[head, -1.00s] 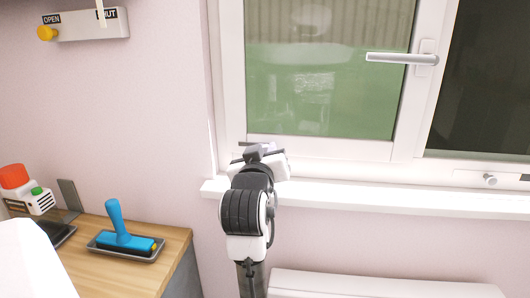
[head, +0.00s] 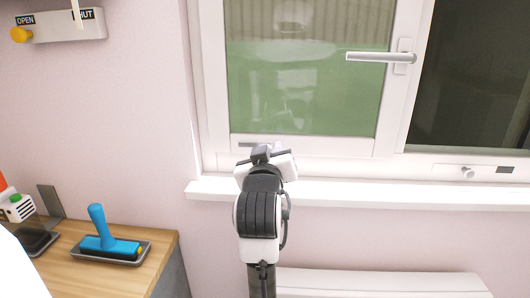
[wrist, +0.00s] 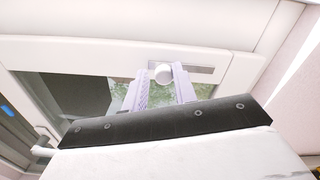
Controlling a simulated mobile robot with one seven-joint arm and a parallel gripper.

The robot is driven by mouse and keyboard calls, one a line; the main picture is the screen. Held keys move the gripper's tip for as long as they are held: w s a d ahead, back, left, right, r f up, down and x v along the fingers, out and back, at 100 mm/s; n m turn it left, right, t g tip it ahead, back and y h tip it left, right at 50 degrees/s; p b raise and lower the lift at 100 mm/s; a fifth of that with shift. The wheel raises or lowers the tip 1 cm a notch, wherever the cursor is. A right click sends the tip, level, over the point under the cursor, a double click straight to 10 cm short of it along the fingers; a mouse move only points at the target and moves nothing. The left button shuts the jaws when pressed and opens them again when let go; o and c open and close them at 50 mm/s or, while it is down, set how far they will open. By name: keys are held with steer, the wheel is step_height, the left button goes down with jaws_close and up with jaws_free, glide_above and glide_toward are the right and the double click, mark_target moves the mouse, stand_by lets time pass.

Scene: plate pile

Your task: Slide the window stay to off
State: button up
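In the wrist view, a round pale knob (wrist: 161,74) with a grey strip (wrist: 196,70) beside it sits on the white window rail. My gripper (wrist: 160,70) is open, with one finger on each side of the knob; I cannot tell whether they touch it. In the head view, my gripper (head: 266,153) is at the bottom rail of the left window pane, and my wrist hides the knob. A second small knob (head: 468,172) sits on the lower frame at the right, with a dark mark (head: 505,170) to its right. No off label is readable.
The window handle (head: 380,57) points left, high on the sash. A white sill (head: 400,194) runs below the window. At left, a wooden counter (head: 150,262) holds a blue-handled tool (head: 105,238) on a tray. An OPEN/SHUT box (head: 65,25) hangs on the wall.

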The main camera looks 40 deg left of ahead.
steer(key=shift+o, duration=1.2)
steer(key=shift+s, duration=0.1)
steer(key=b+v, duration=0.8)
steer(key=v, duration=0.5)
steer(key=shift+s+d+b, duration=0.2)
steer(key=shift+d+b, duration=0.05)
steer(key=shift+b, duration=0.15)
